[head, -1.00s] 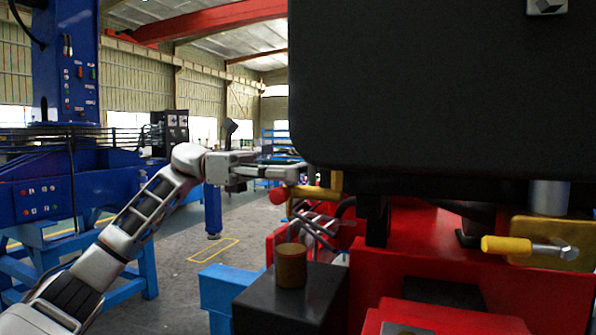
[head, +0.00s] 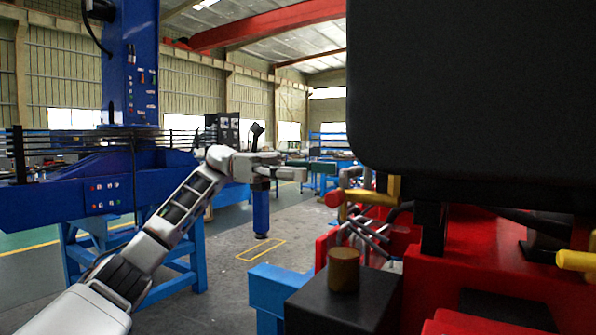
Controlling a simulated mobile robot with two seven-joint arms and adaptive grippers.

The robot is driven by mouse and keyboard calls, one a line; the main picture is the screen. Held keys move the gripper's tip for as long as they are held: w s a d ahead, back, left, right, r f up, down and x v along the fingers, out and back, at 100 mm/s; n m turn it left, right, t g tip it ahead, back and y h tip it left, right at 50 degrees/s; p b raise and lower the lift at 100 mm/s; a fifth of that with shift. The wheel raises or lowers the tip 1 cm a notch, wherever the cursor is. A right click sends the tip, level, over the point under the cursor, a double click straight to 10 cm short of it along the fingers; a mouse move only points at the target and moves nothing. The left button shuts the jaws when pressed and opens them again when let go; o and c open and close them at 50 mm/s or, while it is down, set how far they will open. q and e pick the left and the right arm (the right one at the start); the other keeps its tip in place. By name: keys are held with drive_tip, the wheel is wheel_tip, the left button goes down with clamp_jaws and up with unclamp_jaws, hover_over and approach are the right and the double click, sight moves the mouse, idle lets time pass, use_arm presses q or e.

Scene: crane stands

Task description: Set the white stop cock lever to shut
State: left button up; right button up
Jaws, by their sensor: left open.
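A brass-coloured valve or pipe (head: 375,197) with a red round end (head: 334,199) sticks out to the left from the red machine. My left gripper (head: 293,167) is open and empty, pointing right, a little to the left of the pale piece, with a visible gap in the picture. My right gripper is not in view.
A large black box (head: 470,90) fills the upper right. A brown cylinder (head: 343,270) stands on a black block (head: 345,303) below the valve. A yellow handle (head: 574,261) is at the right edge. Open floor (head: 215,275) lies to the left.

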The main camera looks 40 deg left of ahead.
use_arm(q)
drive_tip(key=shift+s+a, duration=0.15)
drive_tip(key=shift+a, duration=0.9)
drive_tip(key=shift+s+a, duration=0.15)
drive_tip(key=shift+a, duration=0.85)
